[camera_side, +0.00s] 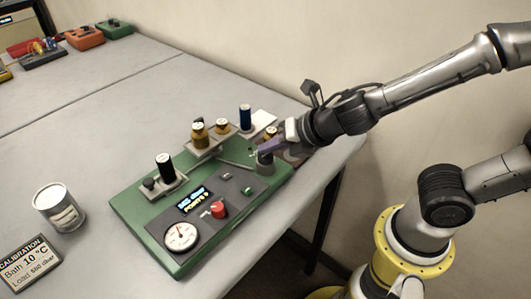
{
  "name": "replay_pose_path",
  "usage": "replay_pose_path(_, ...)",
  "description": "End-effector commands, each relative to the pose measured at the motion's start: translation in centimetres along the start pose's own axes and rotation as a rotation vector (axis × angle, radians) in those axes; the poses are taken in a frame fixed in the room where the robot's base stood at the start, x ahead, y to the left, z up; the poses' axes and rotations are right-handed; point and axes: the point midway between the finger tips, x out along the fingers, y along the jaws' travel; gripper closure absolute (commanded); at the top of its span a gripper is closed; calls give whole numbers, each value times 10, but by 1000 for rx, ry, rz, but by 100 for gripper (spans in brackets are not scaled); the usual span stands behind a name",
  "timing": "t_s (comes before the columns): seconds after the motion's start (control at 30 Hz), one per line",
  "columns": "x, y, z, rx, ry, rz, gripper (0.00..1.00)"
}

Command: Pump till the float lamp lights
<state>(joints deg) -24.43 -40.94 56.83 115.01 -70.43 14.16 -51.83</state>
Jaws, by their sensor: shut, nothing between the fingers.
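A green panel unit (128,208) lies on the table, with a dark display (194,200), a red knob (218,209) and a round white dial (180,236) on its grey face. A dark grey cylinder (265,168) stands at its right end, and a thin grey rod (235,164) runs beside it. My gripper (264,148) is shut and empty, just above or against the grey cylinder; I cannot tell whether they touch. A small green part (224,190) sits on the panel; I cannot tell whether it is a lamp or lit.
Black, yellow and blue capped cylinders stand on raised holders, including a black one (165,167) and a blue one (245,117).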

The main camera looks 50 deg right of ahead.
Motion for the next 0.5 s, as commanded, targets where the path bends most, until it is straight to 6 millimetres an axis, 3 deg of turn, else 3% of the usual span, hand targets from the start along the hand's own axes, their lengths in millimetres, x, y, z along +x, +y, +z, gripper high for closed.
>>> replay_pose_path(0.5, 4, -3, -3, -1, 1, 0, 100)
